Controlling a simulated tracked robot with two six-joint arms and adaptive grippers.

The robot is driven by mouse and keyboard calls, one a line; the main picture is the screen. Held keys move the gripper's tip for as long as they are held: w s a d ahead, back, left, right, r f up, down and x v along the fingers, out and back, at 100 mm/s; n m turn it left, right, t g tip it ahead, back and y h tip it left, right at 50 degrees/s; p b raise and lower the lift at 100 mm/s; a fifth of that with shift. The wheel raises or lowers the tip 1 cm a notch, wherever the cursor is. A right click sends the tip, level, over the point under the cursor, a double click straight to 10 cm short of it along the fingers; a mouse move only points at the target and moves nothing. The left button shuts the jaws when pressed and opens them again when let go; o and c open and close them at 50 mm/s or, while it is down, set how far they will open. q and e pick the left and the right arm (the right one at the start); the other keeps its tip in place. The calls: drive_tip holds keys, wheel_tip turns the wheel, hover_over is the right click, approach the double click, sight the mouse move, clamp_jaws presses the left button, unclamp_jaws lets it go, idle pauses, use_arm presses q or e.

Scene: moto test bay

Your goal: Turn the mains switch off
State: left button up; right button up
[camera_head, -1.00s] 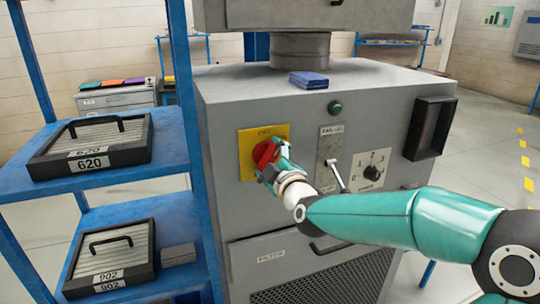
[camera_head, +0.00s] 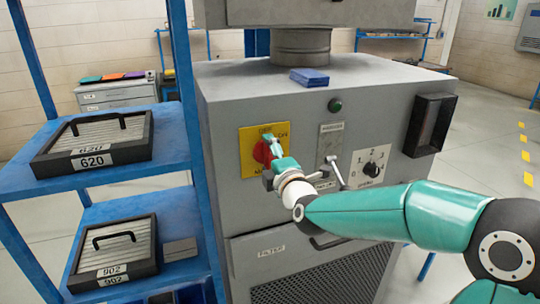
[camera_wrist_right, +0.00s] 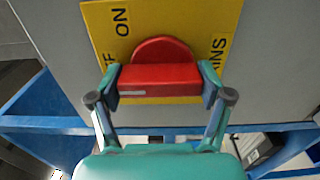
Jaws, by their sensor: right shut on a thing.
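The mains switch is a red rotary knob with a bar handle on a yellow plate (camera_head: 250,158) on the grey cabinet's front. My right gripper (camera_head: 266,154) is at the knob (camera_head: 261,153) and hides part of it. In the right wrist view, my right gripper (camera_wrist_right: 164,85) is shut on the red handle (camera_wrist_right: 160,77), one finger at each end. The handle lies level across that view, with a white mark at its left end. "ON" and part of "OFF" are left of the knob, and "INS" is right. My left gripper is not in view.
A lever (camera_head: 335,172) and a black selector dial (camera_head: 371,169) sit right of the plate, close to my right arm. A green button (camera_head: 335,105) and a black-framed box (camera_head: 429,127) are further up and right. A blue shelf (camera_head: 90,177) stands close on the left.

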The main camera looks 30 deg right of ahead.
drive_tip(key=shift+a+f, duration=0.2)
drive_tip(key=shift+f, duration=0.15)
drive_tip(key=o, duration=1)
drive_tip(key=shift+c, duration=0.2)
drive_tip(key=shift+o, duration=0.7)
drive_tip(key=shift+r, duration=0.2)
drive_tip(key=shift+d, duration=0.1)
drive_tip(key=v, duration=1.2)
drive_tip(key=shift+f, duration=0.1)
